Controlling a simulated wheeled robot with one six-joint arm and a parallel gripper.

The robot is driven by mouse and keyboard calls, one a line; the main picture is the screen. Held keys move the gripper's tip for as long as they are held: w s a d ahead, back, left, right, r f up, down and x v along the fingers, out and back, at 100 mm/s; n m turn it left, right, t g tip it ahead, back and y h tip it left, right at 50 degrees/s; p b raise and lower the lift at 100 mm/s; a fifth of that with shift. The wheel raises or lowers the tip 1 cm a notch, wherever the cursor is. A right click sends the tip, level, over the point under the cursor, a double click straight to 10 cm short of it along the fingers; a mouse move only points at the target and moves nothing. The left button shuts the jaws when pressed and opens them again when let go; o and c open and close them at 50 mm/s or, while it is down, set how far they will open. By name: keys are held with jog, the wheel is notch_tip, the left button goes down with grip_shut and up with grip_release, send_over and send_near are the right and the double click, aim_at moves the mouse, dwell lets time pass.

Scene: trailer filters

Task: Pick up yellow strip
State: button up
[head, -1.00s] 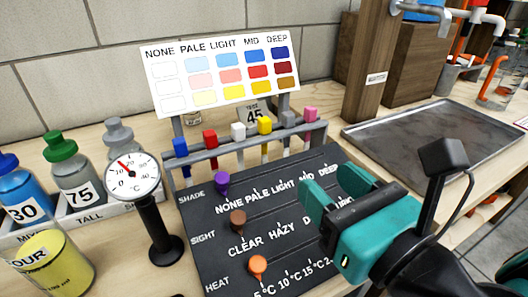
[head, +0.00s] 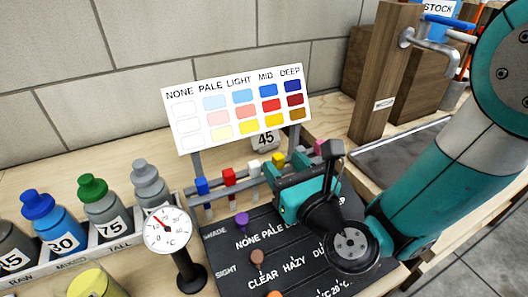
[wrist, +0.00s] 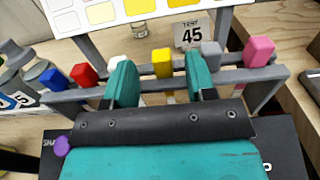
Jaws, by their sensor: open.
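The yellow strip (wrist: 162,63) stands upright in the grey rack (wrist: 66,96), between the white strip (wrist: 118,62) and the grey strip (wrist: 211,53). In the wrist view my gripper (wrist: 160,82) is open, with one teal finger on each side of the yellow strip and gaps visible. The left finger covers part of the white strip. The right finger is close to the grey strip. In the head view the yellow strip's top (head: 278,159) shows just behind my gripper (head: 282,180), which hides its lower part.
Blue (head: 202,186), red (head: 229,177) and pink (wrist: 260,50) strips also stand in the rack. The colour chart (head: 240,108) rises behind it. A dial gauge (head: 168,230) stands at left. The black slider board (head: 225,262) lies in front.

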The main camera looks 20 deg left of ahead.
jog(key=shift+w+a+r, duration=0.25)
jog(key=shift+w, duration=0.2)
jog(key=shift+w+a+f, duration=0.2)
jog(key=shift+s+a, duration=0.1)
grip_shut()
notch_tip(320, 180, up, 20)
jog(key=p, duration=1.9)
